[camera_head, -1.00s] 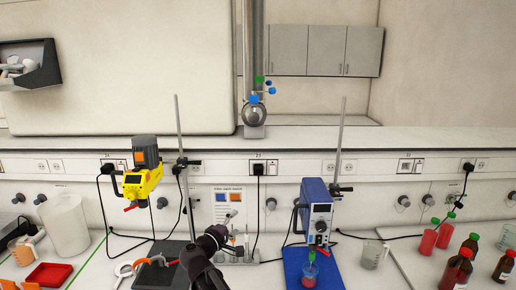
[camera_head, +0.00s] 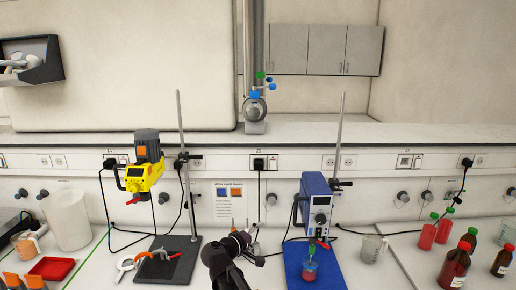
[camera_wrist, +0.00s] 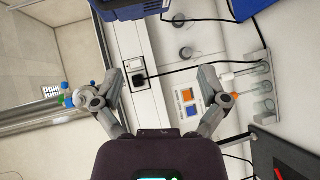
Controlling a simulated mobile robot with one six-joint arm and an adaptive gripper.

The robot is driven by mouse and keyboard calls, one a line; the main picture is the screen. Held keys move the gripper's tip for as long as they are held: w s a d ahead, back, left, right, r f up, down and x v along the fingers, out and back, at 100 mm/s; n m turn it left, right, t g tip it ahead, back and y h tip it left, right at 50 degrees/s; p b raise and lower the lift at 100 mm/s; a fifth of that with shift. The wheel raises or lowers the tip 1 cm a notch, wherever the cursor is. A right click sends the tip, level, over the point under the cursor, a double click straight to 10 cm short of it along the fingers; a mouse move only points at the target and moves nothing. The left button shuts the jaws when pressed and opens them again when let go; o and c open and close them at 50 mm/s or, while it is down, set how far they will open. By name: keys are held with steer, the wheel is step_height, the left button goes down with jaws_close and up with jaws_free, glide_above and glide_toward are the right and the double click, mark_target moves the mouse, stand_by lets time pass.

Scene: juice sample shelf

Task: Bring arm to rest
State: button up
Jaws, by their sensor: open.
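My arm shows at the bottom middle of the head view, with my gripper (camera_head: 250,238) low over the bench between the two stirrer stands. In the wrist view my gripper (camera_wrist: 158,85) has its two fingers spread wide apart. Nothing is between them; the wall with a black plug (camera_wrist: 138,79) and a label sheet shows behind. My gripper is apart from the blue stirrer (camera_head: 318,205) on its right and the yellow stirrer (camera_head: 143,170) on its left.
A beaker with red liquid (camera_head: 309,270) stands on the blue stirrer's base. Brown bottles (camera_head: 455,267) and red bottles stand at the right, near a glass beaker (camera_head: 372,248). A red tray (camera_head: 51,268) and white container (camera_head: 67,220) are at left. A metal stand (camera_head: 181,255) rises left of my arm.

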steer(key=s+d+f+m+g+y+b, duration=0.1)
steer(key=s+d+f+m+g+b, duration=0.15)
steer(key=d+f, duration=0.4)
steer(key=s+d+f+m+g+y+b, duration=0.2)
steer(key=s+d+f+g, duration=0.2)
steer(key=d+f, duration=0.25)
steer(key=s+d+f+m+g+y+b, duration=0.2)
steer(key=s+f+y, duration=0.1)
steer(key=s+f, duration=0.2)
steer(key=s+d+f+m+g+y+b, duration=0.2)
steer(key=s+f+g+y+b, duration=0.1)
steer(key=s+f, duration=0.3)
steer(key=shift+s+f+y, duration=0.25)
steer(key=shift+s+y, duration=0.2)
steer(key=shift+y, duration=0.25)
